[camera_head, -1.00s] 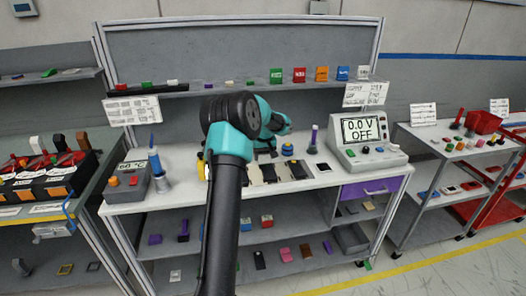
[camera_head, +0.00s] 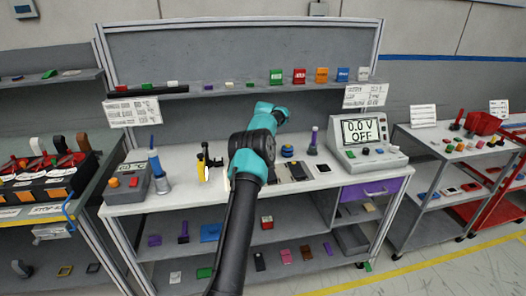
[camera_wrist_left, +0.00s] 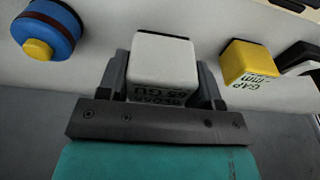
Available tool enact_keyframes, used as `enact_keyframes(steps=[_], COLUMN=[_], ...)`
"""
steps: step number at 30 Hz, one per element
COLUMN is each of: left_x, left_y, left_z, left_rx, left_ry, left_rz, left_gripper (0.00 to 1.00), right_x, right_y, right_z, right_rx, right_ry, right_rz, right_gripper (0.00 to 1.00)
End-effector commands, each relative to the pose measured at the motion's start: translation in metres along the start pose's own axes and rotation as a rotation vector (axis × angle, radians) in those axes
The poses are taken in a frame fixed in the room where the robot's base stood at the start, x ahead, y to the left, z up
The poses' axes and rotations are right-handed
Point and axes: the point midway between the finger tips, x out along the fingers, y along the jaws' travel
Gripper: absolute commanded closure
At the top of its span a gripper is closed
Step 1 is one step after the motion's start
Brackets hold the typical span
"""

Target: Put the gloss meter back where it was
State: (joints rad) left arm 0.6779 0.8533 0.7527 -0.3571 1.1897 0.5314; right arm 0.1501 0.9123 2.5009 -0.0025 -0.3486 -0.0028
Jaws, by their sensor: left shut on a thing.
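The gloss meter (camera_wrist_left: 162,58) is a small white block with dark lettering reading 65 GU. It sits between the fingers of my left gripper (camera_wrist_left: 162,82), which is shut on it. A white surface shows behind it in the left wrist view; I cannot tell whether the block touches that surface. In the head view my left arm crosses the middle of the workbench (camera_head: 190,190), and its fingers and the gloss meter are hidden behind it. My right gripper is not in view.
In the left wrist view a blue round device with a yellow knob (camera_wrist_left: 45,35) stands left and a yellow GAP mm block (camera_wrist_left: 248,62) right. The bench also holds a 0.0 V meter (camera_head: 365,135), a blue soldering-type stand (camera_head: 160,178) and a yellow-black tool (camera_head: 204,165).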

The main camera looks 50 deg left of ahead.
Motion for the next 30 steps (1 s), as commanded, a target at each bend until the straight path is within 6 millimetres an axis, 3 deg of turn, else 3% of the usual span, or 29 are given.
enact_keyframes(steps=[9, 21, 30], left_x=[0.004, 0.005, 0.036], left_y=[0.002, 0.002, 0.002], left_z=[-0.015, -0.016, -0.011], left_rx=[0.0, 0.0, 0.0], left_ry=[0.001, 0.0, -0.001], left_rz=[0.0, 0.0, 0.0], left_gripper=[0.72, 0.72, 0.72], right_x=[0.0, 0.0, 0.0], right_y=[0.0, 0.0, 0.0], right_z=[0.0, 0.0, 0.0], right_rx=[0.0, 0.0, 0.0], right_ry=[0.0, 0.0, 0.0], right_rz=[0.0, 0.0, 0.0], right_gripper=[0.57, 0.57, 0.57])
